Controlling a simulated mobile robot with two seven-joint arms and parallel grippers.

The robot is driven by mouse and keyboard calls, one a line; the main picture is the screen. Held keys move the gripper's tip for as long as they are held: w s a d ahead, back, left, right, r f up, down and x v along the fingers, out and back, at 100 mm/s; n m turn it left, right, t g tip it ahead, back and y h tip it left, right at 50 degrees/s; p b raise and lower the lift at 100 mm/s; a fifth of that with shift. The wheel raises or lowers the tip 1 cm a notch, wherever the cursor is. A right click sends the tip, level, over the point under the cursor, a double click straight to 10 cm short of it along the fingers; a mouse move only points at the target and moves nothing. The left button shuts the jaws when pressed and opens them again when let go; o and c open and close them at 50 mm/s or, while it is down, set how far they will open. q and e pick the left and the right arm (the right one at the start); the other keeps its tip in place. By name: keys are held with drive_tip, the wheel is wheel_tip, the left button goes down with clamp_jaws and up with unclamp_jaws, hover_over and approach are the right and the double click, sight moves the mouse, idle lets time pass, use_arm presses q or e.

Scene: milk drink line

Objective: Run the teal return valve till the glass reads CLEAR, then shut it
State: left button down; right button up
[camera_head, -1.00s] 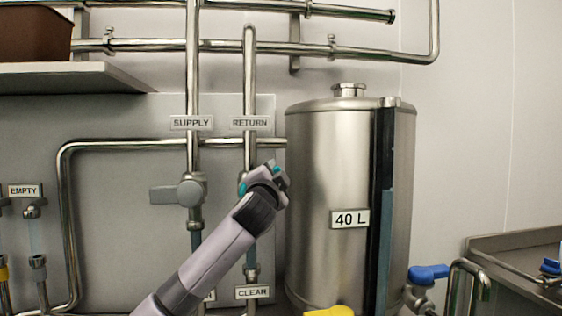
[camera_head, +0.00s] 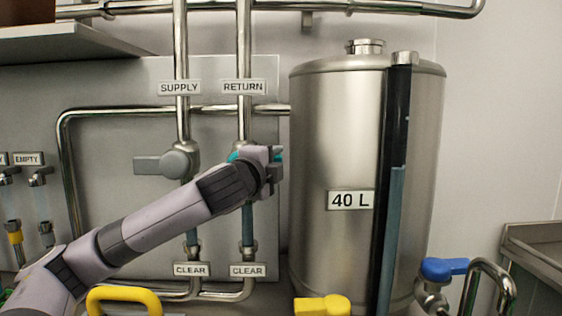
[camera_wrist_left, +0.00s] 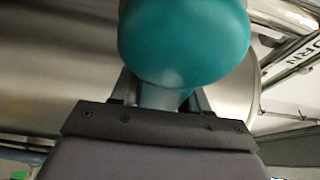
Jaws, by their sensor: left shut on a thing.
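My left gripper (camera_head: 272,166) is shut on the teal return valve (camera_head: 238,156), on the pipe under the RETURN label (camera_head: 243,86). The gripper hides most of the valve, so I cannot tell how far it is turned. In the left wrist view the rounded teal handle (camera_wrist_left: 185,40) sits between the fingers. Below it, the return sight glass (camera_head: 248,225) looks blue-grey, with a CLEAR plate (camera_head: 248,270) under it. My right gripper is not in view.
The grey supply valve (camera_head: 168,163) sits just left, its handle pointing left. The 40 L tank (camera_head: 335,130) with its level tube (camera_head: 397,220) stands close on the right. A blue-handled tap (camera_head: 444,268) and yellow handles (camera_head: 322,306) are lower down.

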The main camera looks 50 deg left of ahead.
use_arm(q)
drive_tip(key=shift+f, duration=0.15)
idle(0.5)
drive_tip(key=c, duration=0.6)
unclamp_jaws()
drive_tip(key=shift+c, duration=0.2)
drive_tip(key=shift+s+d+f+b, duration=0.2)
drive_tip(key=shift+s+b, duration=0.2)
drive_tip(key=shift+b, duration=0.3)
drive_tip(key=b+v, duration=0.5)
drive_tip(key=v, duration=0.1)
drive_tip(key=shift+r, duration=0.2)
